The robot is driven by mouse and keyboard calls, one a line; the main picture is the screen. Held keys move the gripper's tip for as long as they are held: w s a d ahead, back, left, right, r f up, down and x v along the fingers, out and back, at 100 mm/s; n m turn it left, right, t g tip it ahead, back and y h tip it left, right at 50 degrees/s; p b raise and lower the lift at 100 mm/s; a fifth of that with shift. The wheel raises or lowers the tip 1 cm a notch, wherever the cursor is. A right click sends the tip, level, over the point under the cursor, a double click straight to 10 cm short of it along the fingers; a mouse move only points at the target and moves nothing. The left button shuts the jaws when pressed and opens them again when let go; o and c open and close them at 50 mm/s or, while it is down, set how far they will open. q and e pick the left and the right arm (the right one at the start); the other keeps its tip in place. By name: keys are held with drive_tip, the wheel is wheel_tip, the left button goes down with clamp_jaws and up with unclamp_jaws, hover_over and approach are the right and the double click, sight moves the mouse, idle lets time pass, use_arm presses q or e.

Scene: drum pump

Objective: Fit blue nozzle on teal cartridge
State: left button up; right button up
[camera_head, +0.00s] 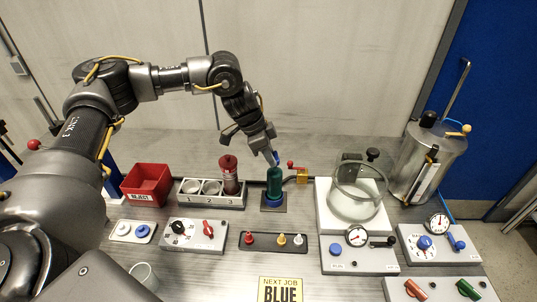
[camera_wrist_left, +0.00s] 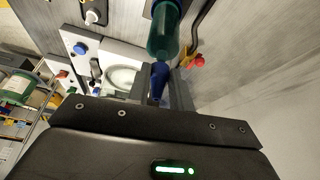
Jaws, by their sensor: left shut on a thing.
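The teal cartridge (camera_head: 274,184) stands upright in a dark square holder with a blue ring at its base, at the middle of the bench. It also shows in the left wrist view (camera_wrist_left: 163,35). My left gripper (camera_head: 266,150) reaches down from above and is shut on the blue nozzle (camera_head: 276,157). In the left wrist view the nozzle (camera_wrist_left: 159,80) sits between the fingers, close to the end of the cartridge. In the head view it is just above the cartridge top; I cannot tell whether they touch. My right gripper is not in view.
A brass valve with a red knob (camera_head: 301,177) stands close right of the cartridge. A numbered rack (camera_head: 212,200) with a dark red cartridge (camera_head: 229,175) is at its left, beside a red reject bin (camera_head: 147,183). A glass chamber (camera_head: 357,190) stands right. A nozzle tray (camera_head: 265,243) lies in front.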

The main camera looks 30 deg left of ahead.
use_arm(q)
drive_tip(key=shift+p, duration=0.65)
idle(0.8)
drive_tip(key=shift+f+p, duration=0.6)
drive_tip(key=shift+f, duration=0.5)
idle(2.4)
drive_tip(key=o, duration=1.5)
drive_tip(key=shift+w, duration=0.1)
wheel_tip(320, 180, up, 7)
drive_tip(key=p, duration=0.7)
